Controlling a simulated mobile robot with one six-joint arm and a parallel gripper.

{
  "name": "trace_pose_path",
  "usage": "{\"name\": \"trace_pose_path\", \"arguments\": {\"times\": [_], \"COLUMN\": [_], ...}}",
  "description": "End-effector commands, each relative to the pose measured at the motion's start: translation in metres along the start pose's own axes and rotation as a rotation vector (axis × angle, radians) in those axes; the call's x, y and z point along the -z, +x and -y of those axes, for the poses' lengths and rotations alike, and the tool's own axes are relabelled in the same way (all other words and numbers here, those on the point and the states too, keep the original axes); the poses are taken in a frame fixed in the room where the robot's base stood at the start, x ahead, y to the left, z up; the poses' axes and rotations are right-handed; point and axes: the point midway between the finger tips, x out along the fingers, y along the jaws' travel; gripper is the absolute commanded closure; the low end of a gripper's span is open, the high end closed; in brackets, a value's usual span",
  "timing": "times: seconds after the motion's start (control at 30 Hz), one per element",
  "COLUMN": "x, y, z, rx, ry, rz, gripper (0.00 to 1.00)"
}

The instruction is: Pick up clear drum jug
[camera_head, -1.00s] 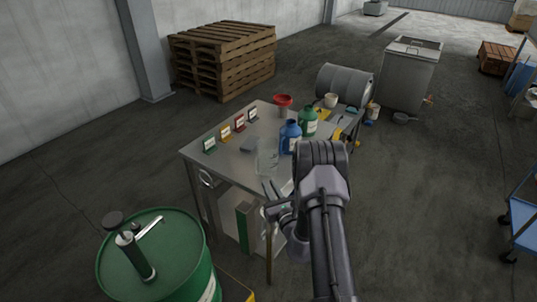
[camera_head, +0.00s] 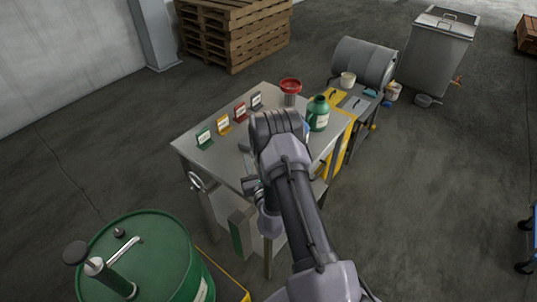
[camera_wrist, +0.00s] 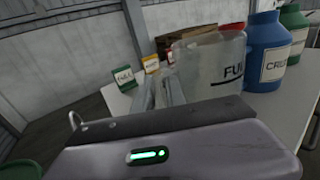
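The clear drum jug (camera_wrist: 208,62) stands on the steel table in the wrist view, with dark lettering starting "FU" on its side. In the head view it is hidden behind my arm. My gripper (camera_wrist: 160,92) is beside the jug's left side in the wrist view, its two fingers apart with nothing visible between them. In the head view my gripper (camera_head: 252,186) is at the table's near edge, partly covered by my arm.
A blue jug (camera_wrist: 266,55) stands close right of the clear jug, with a green jug (camera_head: 318,114) beyond. Small coloured label cards (camera_head: 223,124) line the table's left side. A red funnel (camera_head: 290,86) stands at the back. A green drum (camera_head: 150,255) is at front left.

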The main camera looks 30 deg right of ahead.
Motion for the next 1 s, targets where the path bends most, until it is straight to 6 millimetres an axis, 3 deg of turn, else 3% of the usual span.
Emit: {"name": "trace_pose_path", "arguments": {"times": [0.13, 0.23, 1.0], "x": [0.0005, 0.0005, 0.0026], "y": [-0.0002, -0.0002, -0.0011], "z": [0.0, 0.0, 0.0], "rx": [0.0, 0.0, -0.001], "ry": [0.0, 0.0, 0.0], "rz": [-0.001, -0.001, -0.006], "gripper": [0.84, 1.0, 1.0]}}
